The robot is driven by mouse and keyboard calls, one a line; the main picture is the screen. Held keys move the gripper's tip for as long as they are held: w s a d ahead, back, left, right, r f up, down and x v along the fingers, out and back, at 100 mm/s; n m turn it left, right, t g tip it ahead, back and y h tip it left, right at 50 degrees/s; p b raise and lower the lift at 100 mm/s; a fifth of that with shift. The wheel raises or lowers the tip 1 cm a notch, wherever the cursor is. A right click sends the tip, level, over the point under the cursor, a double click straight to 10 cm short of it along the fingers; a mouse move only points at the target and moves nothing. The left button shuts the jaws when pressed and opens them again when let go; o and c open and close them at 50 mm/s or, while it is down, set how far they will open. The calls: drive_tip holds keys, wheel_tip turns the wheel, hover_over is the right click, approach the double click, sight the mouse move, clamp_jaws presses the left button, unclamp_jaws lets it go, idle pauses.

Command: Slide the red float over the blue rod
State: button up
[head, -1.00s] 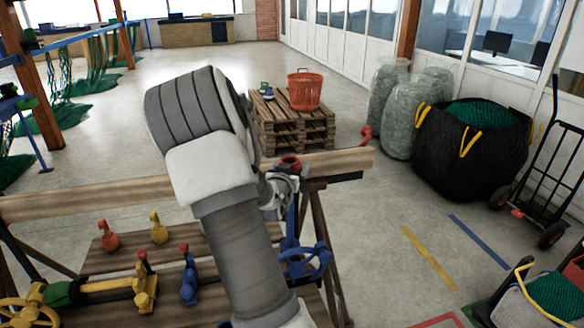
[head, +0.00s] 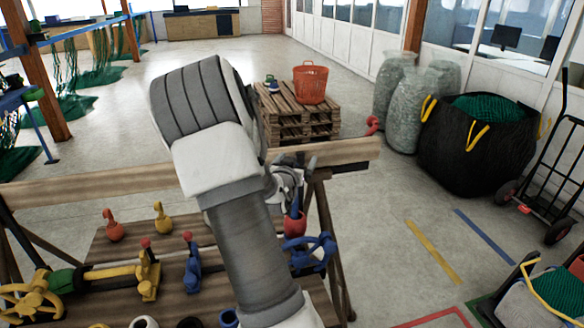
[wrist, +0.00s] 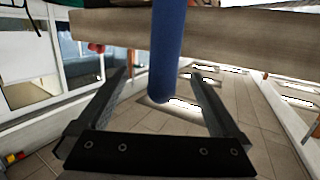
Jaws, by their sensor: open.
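The red float (head: 295,223) is around the blue rod, low down, just above the blue handwheel (head: 308,252). The blue rod (head: 295,203) stands upright, and a short length shows above the float, partly hidden by my arm. In the wrist view the blue rod (wrist: 168,40) runs down from the top edge to a rounded end between my fingers. My gripper (wrist: 159,73) is open, with a finger on each side of the rod and nothing held. In the head view my gripper (head: 303,167) is above the float, partly hidden by my wrist.
A wooden beam (head: 345,150) crosses behind the rod, with a red hook (head: 373,124) on it. On the bench at left are a red shackle (head: 114,226), a yellow shackle (head: 162,222) and valve-like parts. A pallet stack (head: 300,120) with an orange basket (head: 310,84) stands behind.

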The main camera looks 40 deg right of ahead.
drive_tip(key=b+v, duration=0.7)
drive_tip(key=v, duration=1)
drive_tip(key=shift+a, duration=0.1)
idle(0.6)
